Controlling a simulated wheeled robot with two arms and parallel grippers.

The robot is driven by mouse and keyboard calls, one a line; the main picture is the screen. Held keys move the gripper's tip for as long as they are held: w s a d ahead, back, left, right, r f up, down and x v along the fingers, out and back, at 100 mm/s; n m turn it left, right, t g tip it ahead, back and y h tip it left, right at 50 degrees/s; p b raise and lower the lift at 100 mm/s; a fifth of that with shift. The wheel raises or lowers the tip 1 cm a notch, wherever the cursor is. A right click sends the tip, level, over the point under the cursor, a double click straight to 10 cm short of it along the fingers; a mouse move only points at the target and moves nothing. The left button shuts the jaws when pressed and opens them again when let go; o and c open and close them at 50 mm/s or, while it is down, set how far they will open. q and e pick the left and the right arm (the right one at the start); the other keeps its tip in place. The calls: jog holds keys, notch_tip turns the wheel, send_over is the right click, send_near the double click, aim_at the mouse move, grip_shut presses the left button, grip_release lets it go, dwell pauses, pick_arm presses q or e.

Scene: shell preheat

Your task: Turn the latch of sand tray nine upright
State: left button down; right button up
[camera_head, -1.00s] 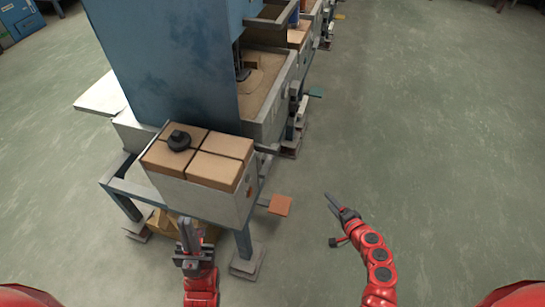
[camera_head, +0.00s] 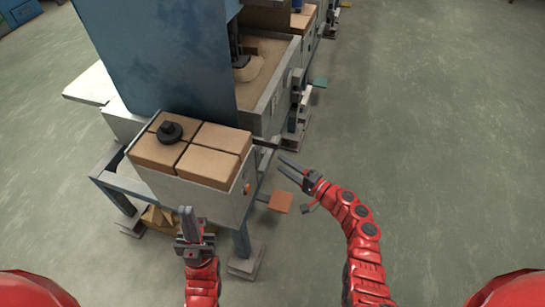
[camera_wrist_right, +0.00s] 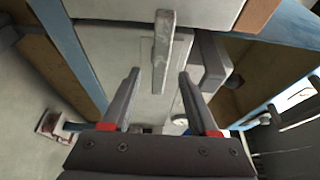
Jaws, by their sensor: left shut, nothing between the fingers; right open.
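My right gripper (camera_head: 287,165) is open beside the front grey box, its fingers pointing left toward the machine. In the right wrist view, the fingers of the same gripper (camera_wrist_right: 159,78) stand apart. A light grey bar (camera_wrist_right: 163,45), which looks like the latch, hangs from a pale panel, its lower end between the fingertips in the picture; contact cannot be told. In the head view a dark bar (camera_head: 266,145) sticks out sideways near the right fingertips. No tray number is readable. My left gripper (camera_head: 188,216) is shut and empty in front of the grey box.
The grey box (camera_head: 205,197) holds tan blocks with a black knob (camera_head: 169,131) on top. A tray with sand (camera_head: 279,96) lies behind it. An orange plate (camera_head: 280,202) sticks out low, near my right arm. Open floor lies to the right.

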aim_at(267, 154)
jog(key=x, duration=0.5)
jog(key=shift+w+a, duration=0.2)
jog(key=shift+w, duration=0.1)
grip_shut()
dwell(1.1)
